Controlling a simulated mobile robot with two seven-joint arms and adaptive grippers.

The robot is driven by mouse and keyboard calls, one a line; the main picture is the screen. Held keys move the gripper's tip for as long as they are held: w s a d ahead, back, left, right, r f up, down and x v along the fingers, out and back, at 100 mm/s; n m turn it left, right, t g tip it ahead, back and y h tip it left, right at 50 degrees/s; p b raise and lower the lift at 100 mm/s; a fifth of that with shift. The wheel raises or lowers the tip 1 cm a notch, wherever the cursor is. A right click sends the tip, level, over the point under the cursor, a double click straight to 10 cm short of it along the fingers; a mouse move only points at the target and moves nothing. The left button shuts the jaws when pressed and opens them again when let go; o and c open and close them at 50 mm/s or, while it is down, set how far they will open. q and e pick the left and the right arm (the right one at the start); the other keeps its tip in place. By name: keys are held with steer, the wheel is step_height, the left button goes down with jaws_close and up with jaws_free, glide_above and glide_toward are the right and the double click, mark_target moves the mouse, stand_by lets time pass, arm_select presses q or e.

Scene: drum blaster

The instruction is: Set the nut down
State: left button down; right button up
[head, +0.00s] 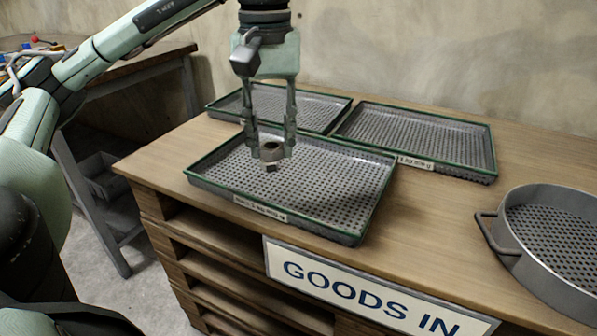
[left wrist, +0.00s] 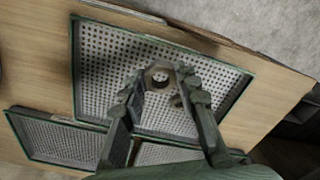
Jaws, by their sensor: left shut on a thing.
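My left gripper (head: 271,152) points straight down over the front tray and is shut on a brown nut (head: 270,150). The nut sits between the fingertips with its hole facing up. In the left wrist view the nut (left wrist: 158,76) shows between the two fingers, with the perforated tray behind it. The front tray (head: 300,226) is grey mesh with a green rim and a label on its front edge. I cannot tell whether the nut touches the tray floor. A small brown piece (left wrist: 177,100) shows close to the nut. My right gripper is out of view.
Two similar trays, back left (head: 330,101) and back right (head: 480,178), stand behind the front one on the wooden bench (head: 430,215). A round sieve with a handle (head: 520,250) stands at the right. A GOODS IN sign (head: 370,295) hangs on the front.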

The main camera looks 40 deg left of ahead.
arm_select(q)
steer(key=w+d+f, duration=0.1)
steer(key=w+f, duration=0.2)
steer(key=w, duration=0.2)
glide_above(321, 184)
steer(key=f, duration=0.3)
steer(key=shift+s+f, duration=0.2)
steer(key=shift+f, duration=0.05)
steer(key=shift+w+f, duration=0.15)
step_height(321, 184, down, 4)
steer(key=shift+r, duration=0.1)
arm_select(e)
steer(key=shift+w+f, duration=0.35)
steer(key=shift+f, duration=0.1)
arm_select(q)
steer(key=shift+f, duration=0.25)
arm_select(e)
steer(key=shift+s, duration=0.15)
arm_select(q)
steer(key=c, duration=1.5)
jaws_free()
steer(key=o, duration=0.4)
steer(key=shift+c, duration=0.2)
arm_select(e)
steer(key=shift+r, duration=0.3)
